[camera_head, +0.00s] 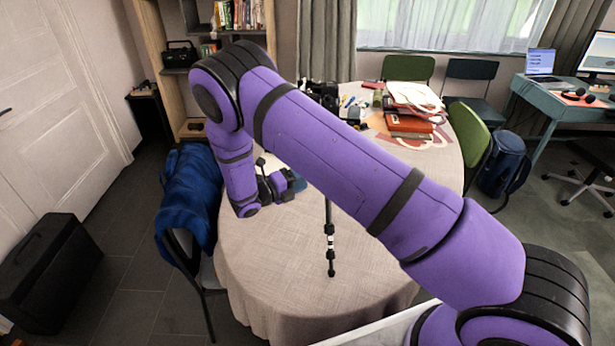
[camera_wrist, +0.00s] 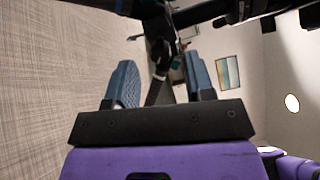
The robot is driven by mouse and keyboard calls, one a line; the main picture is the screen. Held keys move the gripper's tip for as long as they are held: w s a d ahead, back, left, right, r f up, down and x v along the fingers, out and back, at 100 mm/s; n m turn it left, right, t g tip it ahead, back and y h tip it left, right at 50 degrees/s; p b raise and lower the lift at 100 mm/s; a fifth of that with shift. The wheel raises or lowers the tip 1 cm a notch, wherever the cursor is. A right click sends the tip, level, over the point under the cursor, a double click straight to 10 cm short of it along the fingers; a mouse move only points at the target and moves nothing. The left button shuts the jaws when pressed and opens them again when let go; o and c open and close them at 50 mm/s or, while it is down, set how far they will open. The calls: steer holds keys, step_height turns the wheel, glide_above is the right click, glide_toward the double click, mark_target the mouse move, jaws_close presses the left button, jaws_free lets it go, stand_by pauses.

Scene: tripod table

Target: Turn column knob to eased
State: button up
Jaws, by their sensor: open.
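A black tripod stands on the round table (camera_head: 265,275); one leg (camera_head: 330,240) reaches toward the table's near side, and most of its middle is hidden behind my purple arm in the head view. My gripper (camera_head: 290,183) is low over the table, left of that leg. In the wrist view my gripper (camera_wrist: 159,64) is open, its two blue-grey fingers apart. Dark tripod parts (camera_wrist: 160,45) show beyond and between the fingertips. A small dark piece there may be the column knob, but I cannot tell its setting or whether a finger touches it.
Papers and a red-brown book stack (camera_head: 408,122) lie at the table's back right, with pens and small items beside them. A chair with a blue jacket (camera_head: 190,200) stands at the left edge. The table's near left part is clear.

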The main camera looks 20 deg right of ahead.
steer(key=v, duration=0.8)
